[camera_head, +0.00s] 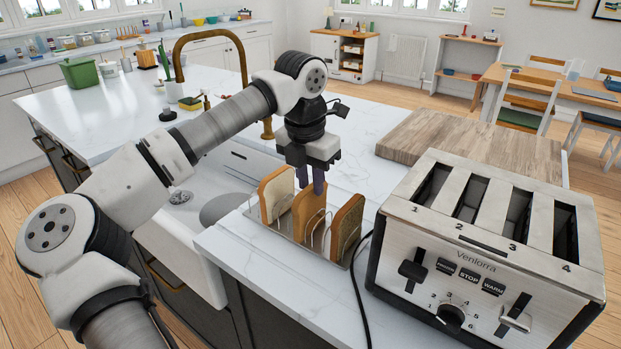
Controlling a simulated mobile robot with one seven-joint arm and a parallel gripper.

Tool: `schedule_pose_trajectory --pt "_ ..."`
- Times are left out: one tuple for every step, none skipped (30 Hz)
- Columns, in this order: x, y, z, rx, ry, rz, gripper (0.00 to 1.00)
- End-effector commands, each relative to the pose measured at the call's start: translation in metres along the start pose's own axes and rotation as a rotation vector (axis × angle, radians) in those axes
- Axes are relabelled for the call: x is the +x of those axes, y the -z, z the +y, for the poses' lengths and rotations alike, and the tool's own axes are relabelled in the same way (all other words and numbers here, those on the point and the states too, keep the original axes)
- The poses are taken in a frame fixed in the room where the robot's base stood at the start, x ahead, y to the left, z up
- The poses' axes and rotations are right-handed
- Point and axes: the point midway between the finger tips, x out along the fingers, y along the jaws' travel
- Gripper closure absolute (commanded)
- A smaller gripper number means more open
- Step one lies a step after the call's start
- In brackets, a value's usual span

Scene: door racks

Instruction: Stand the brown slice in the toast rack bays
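The wire toast rack (283,234) stands on the white counter to the left of the toaster. Three slices stand upright in it. The left one is a pale slice (275,194), the middle one is an orange-brown slice (309,213), and the right one is a seedy slice with a brown crust (347,228). My gripper (312,184) points down over the middle slice, with its fingertips at that slice's top edge. The fingers are close together, and I cannot tell whether they press on the slice. The lower parts of the slices are partly hidden by the wires.
A four-slot toaster (490,250) stands close on the right, its slots looking empty. A black cord (358,285) runs between it and the rack. A wooden board (470,143) lies behind. A sink (185,225) with a brass tap (243,62) is at the left.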

Motion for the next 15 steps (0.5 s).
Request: schedule_pose_trajectory --pt "-0.0001 0.0 -0.0001 0.0 0.0 0.0 0.71" --pt "-0.0001 0.0 -0.0001 0.0 0.0 0.0 0.67" --pt "-0.0001 0.0 -0.0001 0.0 0.0 0.0 0.61" --pt "-0.0001 0.0 -0.0001 0.0 0.0 0.0 0.61" --pt "-0.0001 0.0 -0.0001 0.0 0.0 0.0 0.61" --pt "-0.0001 0.0 -0.0001 0.0 0.0 0.0 0.61" --pt "-0.0001 0.0 -0.0001 0.0 0.0 0.0 0.61" --pt "-0.0001 0.0 -0.0001 0.0 0.0 0.0 0.61" --pt "-0.0001 0.0 -0.0001 0.0 0.0 0.0 0.61" --pt "0.0 0.0 -0.0001 0.0 0.0 0.0 0.61" --pt "-0.0003 0.0 -0.0001 0.0 0.0 0.0 0.61" --pt "-0.0012 -0.0001 0.0 0.0 0.0 0.0 0.61" --pt "-0.0026 -0.0001 0.0001 0.0 -0.001 0.0 0.61" --pt "-0.0046 -0.0001 0.0001 0.0 -0.001 0.0 0.61" --pt "-0.0084 -0.0002 0.0 0.0 -0.001 0.0 0.61"
